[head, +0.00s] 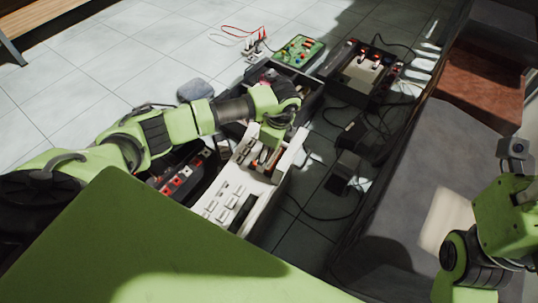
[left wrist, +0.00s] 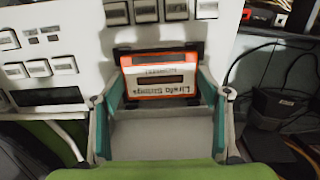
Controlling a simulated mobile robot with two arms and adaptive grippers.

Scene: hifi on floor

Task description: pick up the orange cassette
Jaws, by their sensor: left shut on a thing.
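The orange cassette (left wrist: 158,68) has a white label with upside-down lettering and sits between my left gripper's fingers in the left wrist view. My left gripper (left wrist: 160,62) is shut on it, one finger at each side edge. The cassette is at the white cassette deck (left wrist: 60,50), in front of a dark slot; I cannot tell whether it is clear of the slot. In the head view my left gripper (head: 266,158) is over the white deck (head: 238,190) and mostly hides the cassette. My right arm shows at the right edge, its fingers out of view.
Other hi-fi units crowd the tiled floor: a dark unit (head: 362,70) behind, a green box (head: 299,50) and a black unit with red parts (head: 183,178). Cables and small black boxes (head: 350,165) lie right of the deck. A grey sofa (head: 405,175) borders the right.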

